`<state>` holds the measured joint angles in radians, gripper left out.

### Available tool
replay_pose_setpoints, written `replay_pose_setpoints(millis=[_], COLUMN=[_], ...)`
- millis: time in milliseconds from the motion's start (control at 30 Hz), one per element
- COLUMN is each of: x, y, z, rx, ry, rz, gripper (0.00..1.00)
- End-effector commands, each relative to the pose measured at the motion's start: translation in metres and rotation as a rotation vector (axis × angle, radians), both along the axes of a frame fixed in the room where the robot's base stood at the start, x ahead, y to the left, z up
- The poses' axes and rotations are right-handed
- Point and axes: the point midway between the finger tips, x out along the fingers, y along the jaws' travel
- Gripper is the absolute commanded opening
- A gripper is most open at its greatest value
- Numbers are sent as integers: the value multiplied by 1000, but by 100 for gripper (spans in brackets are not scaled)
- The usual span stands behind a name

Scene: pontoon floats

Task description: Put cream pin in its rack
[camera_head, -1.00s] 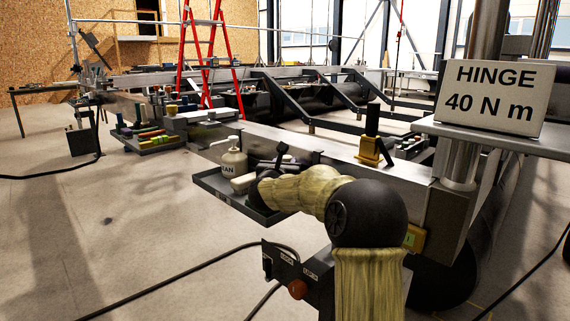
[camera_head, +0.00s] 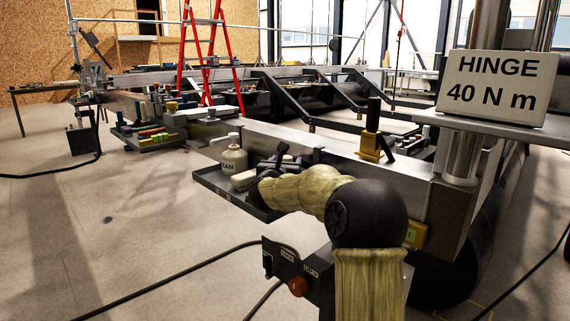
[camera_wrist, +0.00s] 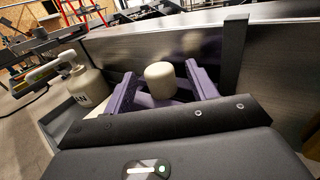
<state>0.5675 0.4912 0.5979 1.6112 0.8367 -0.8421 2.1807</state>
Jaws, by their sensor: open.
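A short cream cylinder with a rounded top, which looks like the cream pin (camera_wrist: 160,80), stands between the two purple fingers of my gripper (camera_wrist: 163,88) in the wrist view. The fingers are apart, and I see no clear contact on either side. Its lower part is hidden by the gripper body. I cannot tell which holder is the cream pin's rack.
A cream pump bottle (camera_head: 233,160) and a pale block (camera_head: 243,180) stand in the tray, left of my gripper. The metal beam (camera_head: 340,160) runs close behind, with a black upright (camera_wrist: 232,50) on it. A tray of coloured pieces (camera_head: 150,145) is further left.

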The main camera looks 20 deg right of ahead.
Motion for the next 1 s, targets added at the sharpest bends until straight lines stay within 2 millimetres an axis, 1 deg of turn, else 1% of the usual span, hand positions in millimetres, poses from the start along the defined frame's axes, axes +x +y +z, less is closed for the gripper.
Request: replay_pose_setpoints(millis=[167, 267, 367, 1000], x=[-4, -12, -24, -123], y=[4, 9, 18, 92], z=[0, 0, 0, 1], rx=[-1, -1, -3, -3], ry=[1, 1, 1, -2], rz=[0, 1, 1, 2], gripper=[57, 57, 57, 57])
